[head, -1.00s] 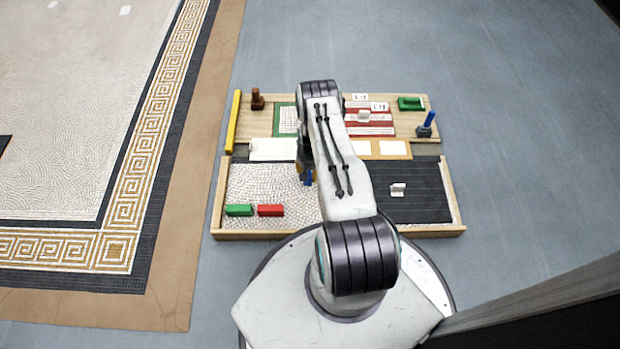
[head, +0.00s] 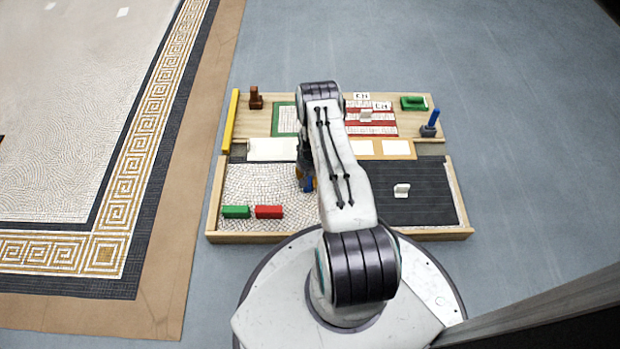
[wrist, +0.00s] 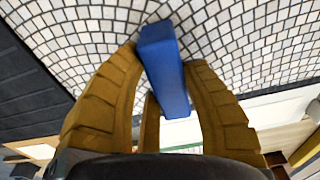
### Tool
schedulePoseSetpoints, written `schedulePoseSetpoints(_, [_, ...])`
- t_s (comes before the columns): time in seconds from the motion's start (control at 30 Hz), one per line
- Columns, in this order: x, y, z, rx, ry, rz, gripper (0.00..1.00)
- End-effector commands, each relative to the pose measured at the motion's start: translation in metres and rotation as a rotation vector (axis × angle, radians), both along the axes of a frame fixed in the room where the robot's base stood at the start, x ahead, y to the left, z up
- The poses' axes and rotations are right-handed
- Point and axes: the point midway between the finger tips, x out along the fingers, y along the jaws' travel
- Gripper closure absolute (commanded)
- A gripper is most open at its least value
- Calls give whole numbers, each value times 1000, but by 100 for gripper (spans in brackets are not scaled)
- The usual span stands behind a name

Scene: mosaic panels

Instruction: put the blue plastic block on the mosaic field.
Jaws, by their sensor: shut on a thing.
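My gripper (wrist: 165,85) is shut on the blue plastic block (wrist: 162,62); the block sits upright between the two yellow-brown fingers in the wrist view. In the head view the block (head: 308,184) shows as a small blue patch beside my arm, over the right part of the mosaic field (head: 250,187). My arm hides most of the gripper there. The mosaic field is pale with small stones, also seen behind the block in the wrist view (wrist: 245,40). I cannot tell whether the block touches the field.
A green block (head: 236,212) and a red block (head: 269,212) lie on the field's front left. A dark ribbed field (head: 430,205) to the right holds a white piece (head: 401,190). A wooden rim (head: 240,238) edges the board. A blue peg (head: 433,117) stands at the back right.

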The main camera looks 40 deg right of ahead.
Motion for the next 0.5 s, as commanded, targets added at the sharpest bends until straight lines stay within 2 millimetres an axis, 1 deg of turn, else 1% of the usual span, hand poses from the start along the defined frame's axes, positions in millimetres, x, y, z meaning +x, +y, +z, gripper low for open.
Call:
schedulePoseSetpoints(0.27, [0, 0, -3, 1, 1, 0, 92])
schedulePoseSetpoints(0.3, [0, 0, -2, 0, 0, 0, 55])
schedulePoseSetpoints(0.5, [0, 0, -2, 0, 0, 0, 37])
